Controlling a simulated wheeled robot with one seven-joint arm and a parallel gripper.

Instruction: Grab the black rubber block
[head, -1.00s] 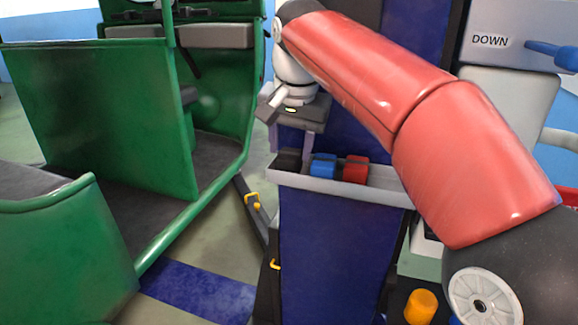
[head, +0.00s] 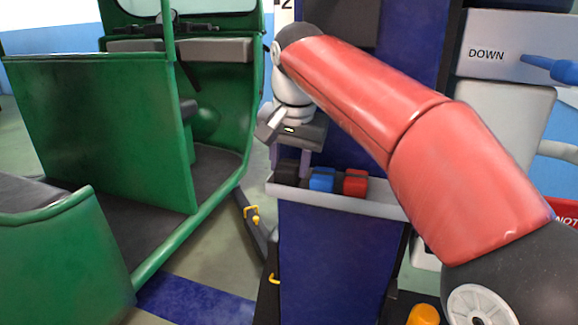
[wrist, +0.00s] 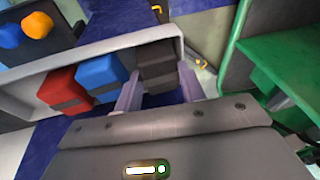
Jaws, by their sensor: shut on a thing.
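The black rubber block (head: 287,172) is at the left end of a grey tray (head: 340,198), beside a blue block (head: 321,179) and a red block (head: 355,183). In the wrist view the black block (wrist: 157,65) sits between the two pale fingers of my gripper (wrist: 160,88). My gripper (head: 290,160) points down over the tray's left end and is shut on the black block. The block still sits at tray level, and its lower part is hidden by the tray's front wall.
The blue block (wrist: 101,76) and red block (wrist: 64,92) stand close to one finger. A green rickshaw (head: 100,130) stands at the left. A panel marked DOWN (head: 500,55) with a blue lever (head: 550,69) is at the right.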

